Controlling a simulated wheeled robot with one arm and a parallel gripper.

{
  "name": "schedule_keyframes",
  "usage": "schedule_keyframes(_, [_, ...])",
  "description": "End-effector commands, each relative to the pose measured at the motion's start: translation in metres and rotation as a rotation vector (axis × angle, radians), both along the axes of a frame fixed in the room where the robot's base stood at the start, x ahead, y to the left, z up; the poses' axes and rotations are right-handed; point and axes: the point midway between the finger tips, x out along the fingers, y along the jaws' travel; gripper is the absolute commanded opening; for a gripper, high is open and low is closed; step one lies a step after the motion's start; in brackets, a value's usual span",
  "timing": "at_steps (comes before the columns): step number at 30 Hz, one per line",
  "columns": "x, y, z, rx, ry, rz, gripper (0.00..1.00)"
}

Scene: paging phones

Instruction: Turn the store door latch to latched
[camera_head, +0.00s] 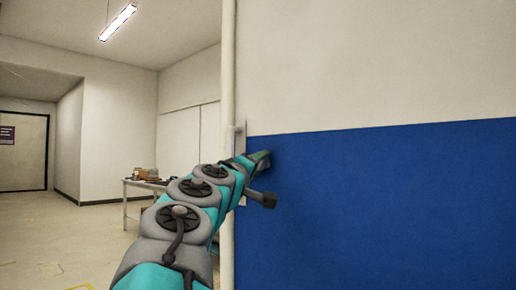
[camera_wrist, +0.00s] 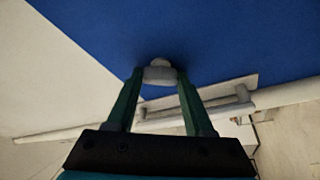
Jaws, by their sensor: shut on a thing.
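The store door (camera_head: 380,210), white above and blue below, fills the right of the head view. It also shows as a blue and white surface in the wrist view (camera_wrist: 235,35). The latch (camera_wrist: 160,74) is a small pale grey knob on the blue part. My gripper (camera_wrist: 160,77) is shut on it, one green finger on each side. In the head view my gripper (camera_head: 260,160) reaches the door near its left edge, and the latch is hidden there. Whether the latch is turned to latched cannot be told.
A pale pull handle (camera_wrist: 215,102) on a plate lies beside the latch near the door's edge. A pale vertical post (camera_head: 228,70) runs along that edge. A table (camera_head: 135,184) with small items stands behind at left. The floor (camera_head: 60,235) at left is open.

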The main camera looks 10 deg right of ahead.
Motion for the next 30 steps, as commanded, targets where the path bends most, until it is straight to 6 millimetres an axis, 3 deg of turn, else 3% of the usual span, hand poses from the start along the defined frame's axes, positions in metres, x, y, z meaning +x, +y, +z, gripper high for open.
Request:
schedule_keyframes(1, [-0.0001, 0.0009, 0.0087, -0.024, 0.038, 0.002, 0.0])
schedule_keyframes(15, [0.0006, 0.0013, 0.0019, -0.254, 0.352, 0.005, 0.0])
schedule_keyframes(30, [-0.0003, 0.0004, 0.0017, -0.351, 0.482, 0.001, 0.0])
